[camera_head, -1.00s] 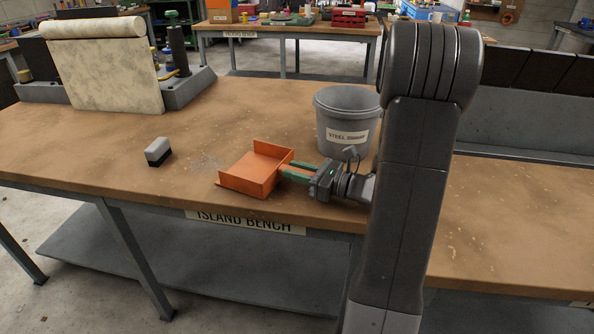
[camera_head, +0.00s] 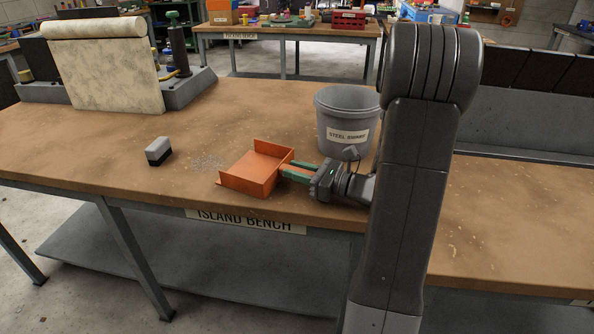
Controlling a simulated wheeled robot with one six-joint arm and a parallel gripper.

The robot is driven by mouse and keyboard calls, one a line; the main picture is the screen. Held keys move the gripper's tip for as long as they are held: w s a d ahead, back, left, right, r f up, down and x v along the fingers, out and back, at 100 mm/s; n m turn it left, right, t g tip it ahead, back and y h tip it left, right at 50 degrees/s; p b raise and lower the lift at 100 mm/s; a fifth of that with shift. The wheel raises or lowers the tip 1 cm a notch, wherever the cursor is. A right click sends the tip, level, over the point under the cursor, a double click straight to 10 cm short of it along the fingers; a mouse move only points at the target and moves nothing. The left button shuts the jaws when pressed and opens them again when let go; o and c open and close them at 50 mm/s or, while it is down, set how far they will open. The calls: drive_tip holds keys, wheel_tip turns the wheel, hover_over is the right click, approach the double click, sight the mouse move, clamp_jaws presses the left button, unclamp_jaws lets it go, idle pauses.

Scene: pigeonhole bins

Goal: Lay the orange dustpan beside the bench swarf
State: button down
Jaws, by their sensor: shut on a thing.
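The orange dustpan (camera_head: 255,170) is at the front middle of the island bench, its open side facing left. Whether it touches the bench top or is just above it, I cannot tell. The swarf (camera_head: 208,162) is a thin grey scatter on the bench just left of the dustpan, with a small gap between. My gripper (camera_head: 292,172) comes in from the right and is shut on the dustpan's handle side. The handle is mostly hidden between the green-edged fingers.
A grey bucket (camera_head: 347,112) labelled for steel swarf stands right behind my gripper. A small grey and black brush or block (camera_head: 158,151) sits left of the swarf. The bench's front edge (camera_head: 180,204) is close.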

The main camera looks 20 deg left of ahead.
drive_tip(key=c, duration=1.1)
unclamp_jaws()
drive_tip(key=shift+s+f, duration=0.3)
drive_tip(key=shift+f, duration=0.45)
drive_tip(key=r, duration=0.3)
drive_tip(key=r+p, duration=0.1)
drive_tip(key=r, duration=0.3)
drive_tip(key=r+p, duration=0.1)
drive_tip(key=r, duration=0.3)
drive_tip(key=shift+w+r, duration=0.25)
drive_tip(key=shift+f, duration=0.15)
wheel_tip(320, 180, down, 10)
drive_tip(key=shift+w+r+b, duration=0.1)
drive_tip(key=shift+b, duration=0.7)
drive_tip(key=shift+s, duration=0.2)
